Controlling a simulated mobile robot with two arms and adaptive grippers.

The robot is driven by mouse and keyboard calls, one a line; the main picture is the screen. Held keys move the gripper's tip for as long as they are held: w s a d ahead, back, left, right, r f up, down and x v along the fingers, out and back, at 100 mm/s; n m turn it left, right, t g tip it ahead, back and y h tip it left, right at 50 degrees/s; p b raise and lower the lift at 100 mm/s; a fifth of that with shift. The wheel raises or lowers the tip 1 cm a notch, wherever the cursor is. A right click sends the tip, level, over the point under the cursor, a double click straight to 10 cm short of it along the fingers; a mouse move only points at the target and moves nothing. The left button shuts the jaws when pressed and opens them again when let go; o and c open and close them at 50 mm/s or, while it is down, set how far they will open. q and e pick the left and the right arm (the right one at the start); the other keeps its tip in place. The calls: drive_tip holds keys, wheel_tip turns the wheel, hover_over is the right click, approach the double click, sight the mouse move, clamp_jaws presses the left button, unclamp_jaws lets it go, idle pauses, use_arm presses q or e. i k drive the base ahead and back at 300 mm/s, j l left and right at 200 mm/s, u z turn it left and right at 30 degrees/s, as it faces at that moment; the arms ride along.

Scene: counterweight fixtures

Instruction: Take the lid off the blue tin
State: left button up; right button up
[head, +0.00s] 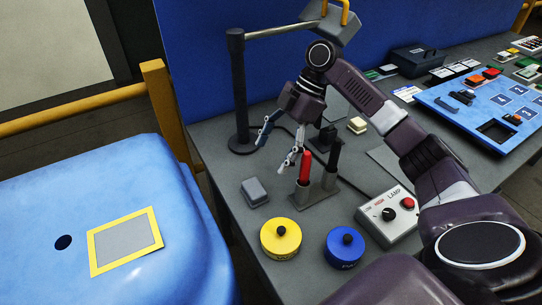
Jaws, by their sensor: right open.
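The blue tin (343,260) stands near the front edge of the grey table, with a blue lid and black knob (347,239) on top. The lid sits on the tin. My right gripper (278,152) is open and empty, held above the table further back and to the left of the tin. Its fingers point down and to the left, near the red-handled tool. My left gripper is out of view.
A yellow tin (281,246) with a black knob stands just left of the blue tin. A lamp control box (388,225) stands close on its right. A holder with red and black handles (316,190) is behind, and a grey block (254,192) is at the left. A post (240,90) carries a hanging weight (332,25).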

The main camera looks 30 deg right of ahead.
sight(346, 244)
drive_tip(key=k+j, duration=1.55)
drive_tip(key=k, duration=0.15)
